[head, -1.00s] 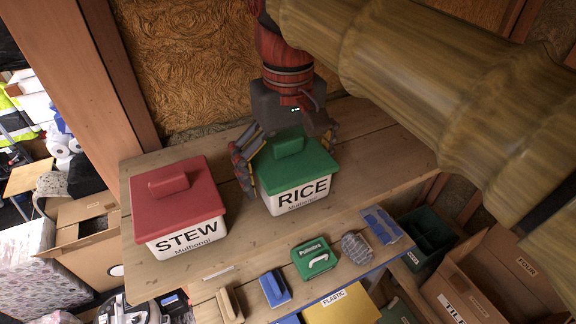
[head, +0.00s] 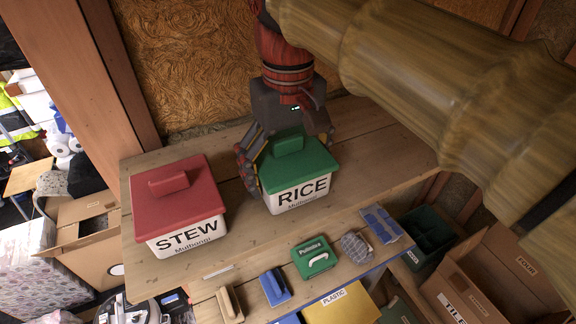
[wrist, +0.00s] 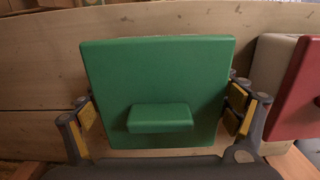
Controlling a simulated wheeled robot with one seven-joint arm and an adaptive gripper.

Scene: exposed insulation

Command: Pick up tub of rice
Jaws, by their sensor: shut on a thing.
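The tub of rice (head: 301,196) is a white box with a green lid and a raised green handle, labelled RICE. It sits upright on the wooden shelf. My gripper (head: 290,160) is over it from behind, shut on the tub, with one finger visible along its left side. In the wrist view my gripper (wrist: 160,112) has a finger with yellow pads on each side of the green lid (wrist: 158,75). The right finger is partly hidden in the head view. I see no gap under the tub.
A white tub of stew (head: 188,240) with a red lid stands left of the rice tub. A lower shelf holds a green polisher box (head: 314,257), a blue block (head: 275,288) and other tools. The wooden shelf (head: 385,160) is clear to the right.

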